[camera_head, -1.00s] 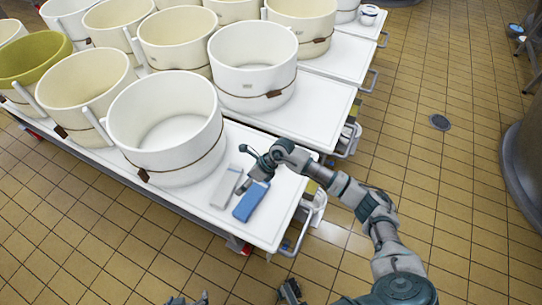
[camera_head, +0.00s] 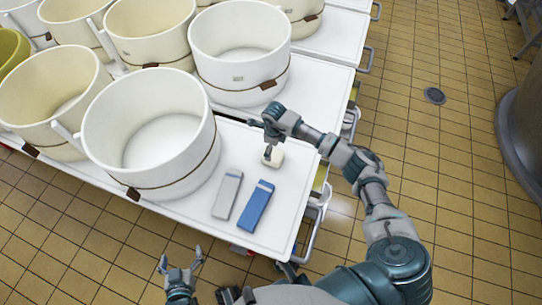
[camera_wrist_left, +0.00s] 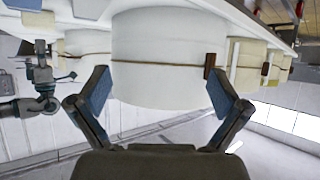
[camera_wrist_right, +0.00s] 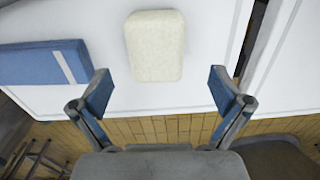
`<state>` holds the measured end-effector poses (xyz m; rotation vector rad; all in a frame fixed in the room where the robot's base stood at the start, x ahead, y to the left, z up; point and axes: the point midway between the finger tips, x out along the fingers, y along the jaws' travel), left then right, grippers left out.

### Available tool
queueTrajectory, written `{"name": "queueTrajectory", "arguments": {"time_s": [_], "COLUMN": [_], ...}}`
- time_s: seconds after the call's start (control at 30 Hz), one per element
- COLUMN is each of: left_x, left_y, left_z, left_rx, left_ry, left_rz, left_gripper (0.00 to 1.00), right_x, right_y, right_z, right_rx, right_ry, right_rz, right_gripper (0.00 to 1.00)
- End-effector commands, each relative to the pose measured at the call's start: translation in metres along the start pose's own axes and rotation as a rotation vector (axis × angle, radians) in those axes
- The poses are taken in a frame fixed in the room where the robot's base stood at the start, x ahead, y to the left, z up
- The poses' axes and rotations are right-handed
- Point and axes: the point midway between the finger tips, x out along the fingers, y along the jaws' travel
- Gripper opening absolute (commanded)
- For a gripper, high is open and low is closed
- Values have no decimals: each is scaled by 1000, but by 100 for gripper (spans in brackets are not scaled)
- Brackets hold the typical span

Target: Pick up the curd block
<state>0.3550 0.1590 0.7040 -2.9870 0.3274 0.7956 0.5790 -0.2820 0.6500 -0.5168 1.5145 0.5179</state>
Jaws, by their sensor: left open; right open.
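The curd block (camera_head: 275,157) is a small cream-white block lying on the white cart top (camera_head: 262,226). In the right wrist view the curd block (camera_wrist_right: 155,46) lies ahead of the fingertips, between their lines and slightly left of centre. My right gripper (camera_head: 262,138) is open and empty just above and beside it, and partly hides it in the head view; its open fingers also show in the right wrist view (camera_wrist_right: 157,90). My left gripper (camera_head: 182,262) is open and empty in front of the cart, away from the block.
A grey block (camera_head: 228,195) and a blue block (camera_head: 256,206) lie side by side nearer the cart's front edge. A large white vat (camera_head: 150,135) stands left of them, with several more vats behind. A metal handle (camera_head: 314,225) sticks out from the cart's right side.

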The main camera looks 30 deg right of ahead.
Motion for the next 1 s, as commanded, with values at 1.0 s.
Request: {"name": "queueTrajectory", "arguments": {"time_s": [1.0], "left_x": [3], "left_y": [11], "left_z": [-64], "left_rx": [-12], "left_ry": [403], "left_rz": [27], "left_gripper": [100], "right_x": [70], "right_y": [3], "right_z": [2], "right_rx": [-1], "right_ry": [-3], "right_rz": [0], "right_gripper": [68]}}
